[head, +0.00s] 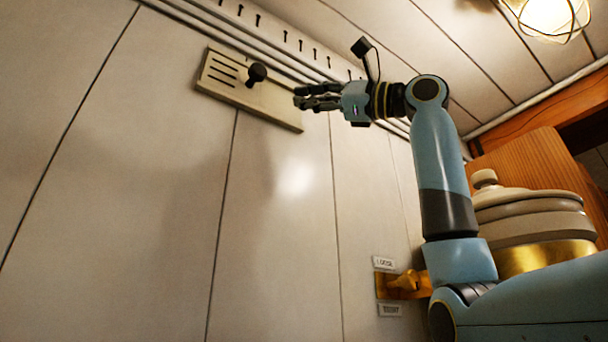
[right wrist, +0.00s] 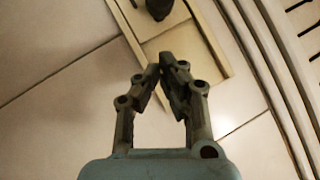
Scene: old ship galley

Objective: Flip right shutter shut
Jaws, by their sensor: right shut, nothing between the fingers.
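A cream vent plate (head: 275,112) is fixed high on the pale panelled wall, with dark slots at its left end and a black round knob (head: 257,73) sticking out near them. I take this plate for the shutter; whether it is the right one I cannot tell. My right gripper (head: 298,97) is just right of the knob, in front of the plate's right part, shut and empty. In the right wrist view, the fingertips (right wrist: 164,62) meet in front of the plate (right wrist: 195,38), and the knob (right wrist: 158,8) is cut off at the top edge, apart from them. My left gripper is out of view.
Pipes (head: 285,62) and a row of dark slots run along the wall above the plate. A brass lever (head: 405,283) with two labels is low on the wall, beside my right arm. A cream lidded pot (head: 530,215) and wooden boards stand at the right. A caged lamp (head: 550,15) hangs above.

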